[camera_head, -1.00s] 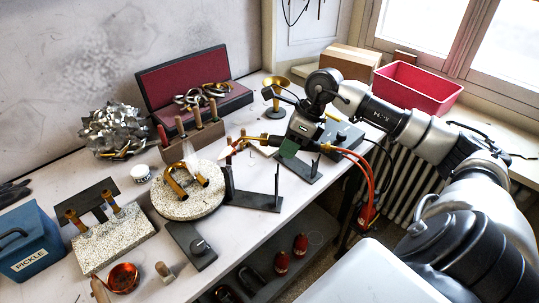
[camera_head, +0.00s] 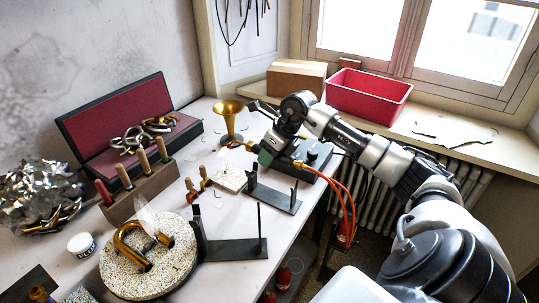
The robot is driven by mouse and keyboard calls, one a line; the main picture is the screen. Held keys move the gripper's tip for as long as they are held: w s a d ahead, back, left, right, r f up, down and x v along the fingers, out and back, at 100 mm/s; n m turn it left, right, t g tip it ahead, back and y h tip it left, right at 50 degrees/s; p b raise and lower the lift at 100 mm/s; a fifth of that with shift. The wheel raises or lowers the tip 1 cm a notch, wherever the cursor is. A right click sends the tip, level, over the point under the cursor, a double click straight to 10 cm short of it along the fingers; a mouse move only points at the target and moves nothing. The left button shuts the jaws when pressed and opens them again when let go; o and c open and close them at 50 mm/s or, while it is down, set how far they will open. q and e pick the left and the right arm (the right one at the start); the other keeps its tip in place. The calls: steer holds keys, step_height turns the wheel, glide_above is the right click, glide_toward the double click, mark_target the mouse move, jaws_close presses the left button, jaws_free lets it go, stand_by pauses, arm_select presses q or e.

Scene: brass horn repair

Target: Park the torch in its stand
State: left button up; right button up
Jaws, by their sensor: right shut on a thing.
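The torch, a brass piece with red hoses, is held in my right gripper (camera_head: 266,154) in the head view. Its brass neck (camera_head: 240,145) sticks out to the left of the jaws, and its hose end (camera_head: 298,164) shows on the right. The jaws are shut on it, and partly hide its body. It is above the bench, just behind a dark stand (camera_head: 275,197) with two upright posts. A second dark stand (camera_head: 235,249) with taller posts is nearer. I cannot tell which is the torch's stand, nor whether the torch touches one. My left gripper is not in view.
A brass bell (camera_head: 229,108) stands behind the torch, and a dark box (camera_head: 315,157) right of it. A round speckled block (camera_head: 118,272) carries a bent brass tube. The red hoses (camera_head: 345,200) hang over the bench edge. A red bin (camera_head: 368,97) sits on the sill.

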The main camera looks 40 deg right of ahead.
step_height(320, 180, down, 6)
steer(key=b, duration=0.3)
steer(key=shift+r+b, duration=0.25)
steer(key=shift+b, duration=0.05)
steer(key=shift+f+b, duration=0.6)
steer(key=shift+f, duration=0.25)
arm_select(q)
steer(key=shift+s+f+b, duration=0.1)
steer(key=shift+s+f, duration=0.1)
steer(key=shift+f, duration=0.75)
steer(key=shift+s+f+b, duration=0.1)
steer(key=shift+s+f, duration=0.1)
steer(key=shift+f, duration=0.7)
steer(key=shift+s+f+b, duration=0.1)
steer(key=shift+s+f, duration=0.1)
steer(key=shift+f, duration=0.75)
arm_select(e)
steer(key=shift+f, duration=0.45)
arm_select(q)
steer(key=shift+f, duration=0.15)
arm_select(e)
steer(key=shift+f, duration=0.1)
steer(key=o, duration=1.5)
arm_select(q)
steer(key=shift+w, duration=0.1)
